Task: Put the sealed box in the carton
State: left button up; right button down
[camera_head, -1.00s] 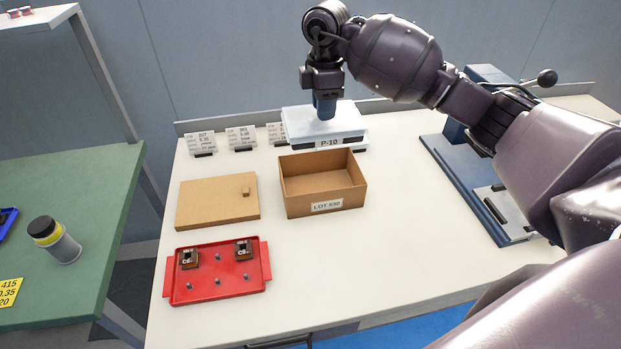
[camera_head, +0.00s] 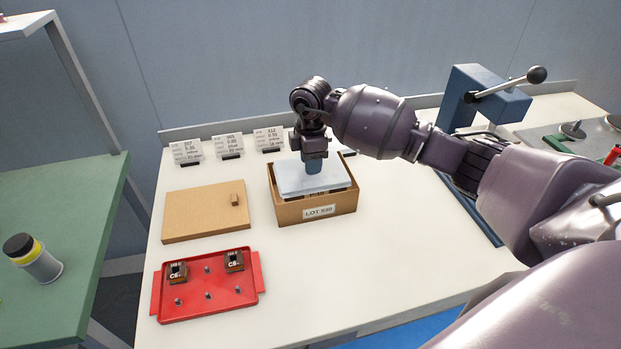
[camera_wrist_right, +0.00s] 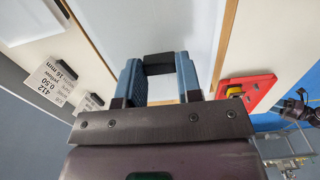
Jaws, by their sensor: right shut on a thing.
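In the right wrist view the gripper (camera_wrist_right: 159,78) has a blue finger at each end of the black handle (camera_wrist_right: 158,62), with the white top (camera_wrist_right: 170,25) below.
A brown lid or board (camera_head: 205,213) with a small block lies left of the carton. A red tray (camera_head: 210,305) with two small coil parts is at front left. Label stands (camera_head: 228,147) line the back. A blue lever press (camera_head: 485,98) stands right.

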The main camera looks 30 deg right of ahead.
aim_at(311, 179)
notch_tip(311, 179, down, 5)
jog(key=shift+f+b, duration=0.2)
jog(key=shift+b, duration=0.25)
pick_arm(q)
jog(key=shift+s+f, duration=0.15)
jog(key=shift+f, duration=0.15)
pick_arm(e)
jog(key=shift+f, duration=0.1)
jog(key=shift+f, duration=0.1)
pick_arm(q)
jog(key=shift+f, duration=0.1)
pick_arm(e)
jog(key=c, duration=0.8)
grip_release()
notch_tip(311, 179, up, 11)
jog(key=shift+f+p, duration=0.2)
jog(key=shift+p, duration=0.6)
jog(key=shift+r, duration=0.8)
pick_arm(q)
jog(key=shift+s+a+r, duration=0.1)
jog(key=shift+s+r, duration=0.15)
jog(key=shift+r, duration=0.3)
